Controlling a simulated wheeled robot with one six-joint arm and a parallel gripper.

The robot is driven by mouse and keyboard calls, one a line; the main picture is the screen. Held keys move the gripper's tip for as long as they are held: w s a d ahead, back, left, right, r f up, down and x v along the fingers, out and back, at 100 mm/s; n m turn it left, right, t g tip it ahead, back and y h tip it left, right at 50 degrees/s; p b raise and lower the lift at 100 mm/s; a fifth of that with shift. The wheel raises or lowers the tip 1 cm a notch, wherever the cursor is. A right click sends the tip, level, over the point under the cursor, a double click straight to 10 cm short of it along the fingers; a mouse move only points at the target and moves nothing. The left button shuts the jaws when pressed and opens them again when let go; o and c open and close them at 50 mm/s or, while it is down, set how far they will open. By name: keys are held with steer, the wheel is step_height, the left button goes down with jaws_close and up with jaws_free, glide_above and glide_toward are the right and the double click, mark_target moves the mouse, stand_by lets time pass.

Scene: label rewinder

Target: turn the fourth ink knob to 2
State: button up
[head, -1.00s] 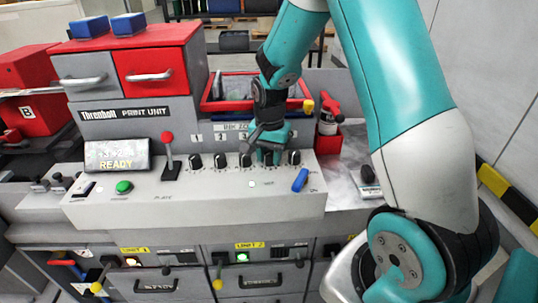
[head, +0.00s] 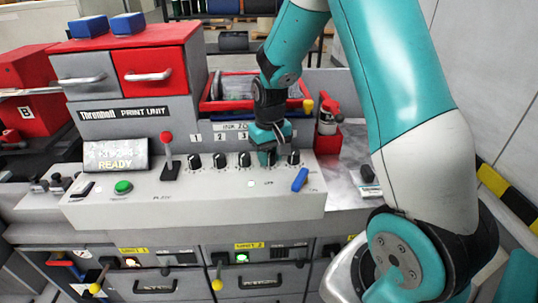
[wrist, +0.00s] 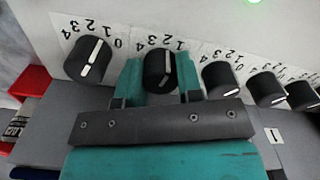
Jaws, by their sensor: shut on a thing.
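A row of several black ink knobs with white pointer lines stands on the grey print unit panel. My gripper (head: 267,156) comes down from above onto the fourth knob (wrist: 158,70), counted from the left in the head view. In the wrist view its teal fingers stand on either side of this knob, shut on it. Part of its number scale is hidden by the fingers, and I cannot read its setting surely. The fifth knob (head: 293,158) is free beside it, also at the wrist view's left (wrist: 88,57). The third knob (head: 244,160) is on the other side.
A red-handled lever (head: 168,150), a green button (head: 124,187) and a READY display (head: 116,155) are to the left. A red tray (head: 225,103) is behind, and a red bottle holder (head: 328,140) is at right.

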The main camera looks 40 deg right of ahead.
mark_target(269, 153)
steer(key=shift+w+r+n, duration=0.1)
steer(key=shift+w+n, duration=0.05)
steer(key=shift+n, duration=0.65)
steer(key=o, duration=0.6)
steer(key=shift+o, duration=0.2)
step_height(269, 153, up, 17)
steer(key=b, duration=0.2)
steer(key=shift+r+b, duration=0.2)
steer(key=shift+b, duration=0.15)
